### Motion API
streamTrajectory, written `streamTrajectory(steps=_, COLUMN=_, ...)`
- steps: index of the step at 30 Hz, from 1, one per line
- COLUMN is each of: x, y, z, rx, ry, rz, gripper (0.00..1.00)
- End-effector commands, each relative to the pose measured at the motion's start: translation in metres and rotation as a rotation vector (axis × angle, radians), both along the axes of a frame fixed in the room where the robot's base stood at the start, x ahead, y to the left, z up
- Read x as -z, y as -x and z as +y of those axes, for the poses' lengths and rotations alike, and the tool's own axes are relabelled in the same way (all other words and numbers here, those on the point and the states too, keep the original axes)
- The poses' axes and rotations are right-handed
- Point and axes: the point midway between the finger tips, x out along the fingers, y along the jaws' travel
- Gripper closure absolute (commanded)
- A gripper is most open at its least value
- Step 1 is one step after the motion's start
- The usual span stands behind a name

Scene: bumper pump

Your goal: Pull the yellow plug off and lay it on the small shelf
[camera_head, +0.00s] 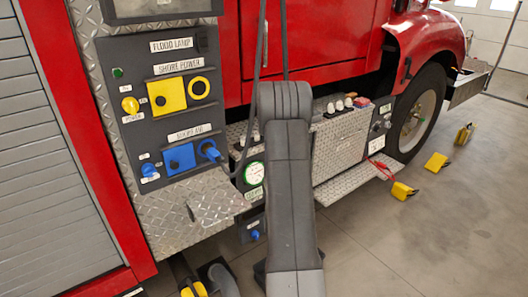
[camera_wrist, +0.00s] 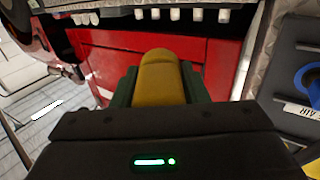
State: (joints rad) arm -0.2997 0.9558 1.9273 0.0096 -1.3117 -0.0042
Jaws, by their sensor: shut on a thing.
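The yellow plug (camera_wrist: 160,82) shows in the wrist view, held between the two dark fingers of my gripper (camera_wrist: 160,92). It is clear of the panel there; its front end points away from the wrist. In the head view my arm hides the gripper and the plug. The yellow shore power socket (camera_head: 166,97) is on the dark panel, with a round yellow ring (camera_head: 200,88) beside it. The small diamond-plate shelf (camera_head: 165,222) juts out below the panel. A small dark mark shows on its top; I cannot tell what it is.
The cable hangs near my arm. A diamond-plate step (camera_head: 350,183) lies right of my arm. Yellow blocks (camera_head: 437,162) lie on the floor.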

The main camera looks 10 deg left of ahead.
Motion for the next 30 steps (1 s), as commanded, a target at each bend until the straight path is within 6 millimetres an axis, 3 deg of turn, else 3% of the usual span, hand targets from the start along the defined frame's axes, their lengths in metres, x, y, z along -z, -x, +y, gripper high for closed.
streamTrajectory(steps=1, x=0.019, y=0.004, z=-0.014, rx=0.034, ry=0.002, rz=0.006, gripper=0.96)
streamTrajectory(steps=4, x=0.046, y=0.011, z=-0.035, rx=0.084, ry=0.001, rz=0.003, gripper=0.96)
streamTrajectory(steps=11, x=0.071, y=0.011, z=-0.035, rx=0.062, ry=-0.002, rz=-0.005, gripper=0.96)
streamTrajectory(steps=18, x=0.08, y=0.003, z=-0.002, rx=-0.056, ry=-0.002, rz=-0.008, gripper=0.96)
streamTrajectory(steps=30, x=0.075, y=0.006, z=0.069, rx=-0.3, ry=-0.001, rz=-0.007, gripper=0.96)
